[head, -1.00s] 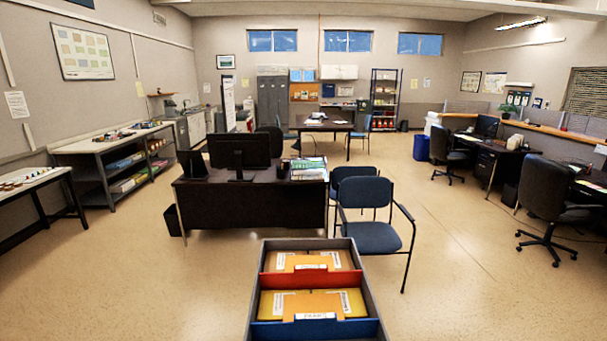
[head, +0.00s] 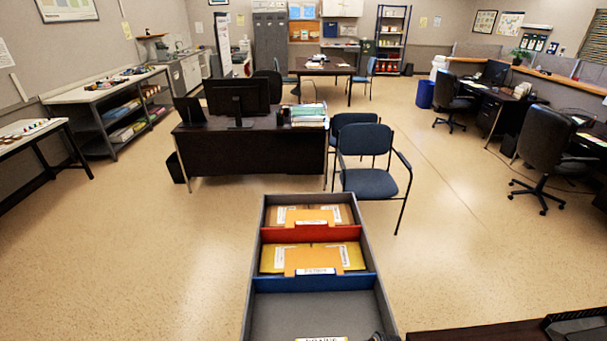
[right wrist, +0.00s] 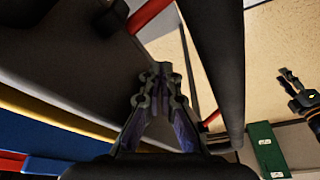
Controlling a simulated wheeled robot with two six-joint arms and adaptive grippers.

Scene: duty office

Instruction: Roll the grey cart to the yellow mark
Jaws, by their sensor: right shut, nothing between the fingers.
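The grey cart (head: 262,240) stands directly in front of me in the head view, its open top split by a red divider and a blue divider. Its two far compartments hold yellow-orange folders or envelopes with white labels; the near one shows a bare grey floor and a white label at the bottom edge. My right gripper (right wrist: 161,75) is shut and empty in the right wrist view, close beside a thick dark bar (right wrist: 215,60) that may be the cart's handle. I cannot tell whether they touch. No yellow mark shows.
A dark desk (head: 235,148) and blue chairs (head: 370,182) stand just beyond the cart. A dark tabletop edge (head: 480,332) is at the lower right. Open floor (head: 130,270) lies left and right of the cart. A green box (right wrist: 268,148) shows in the wrist view.

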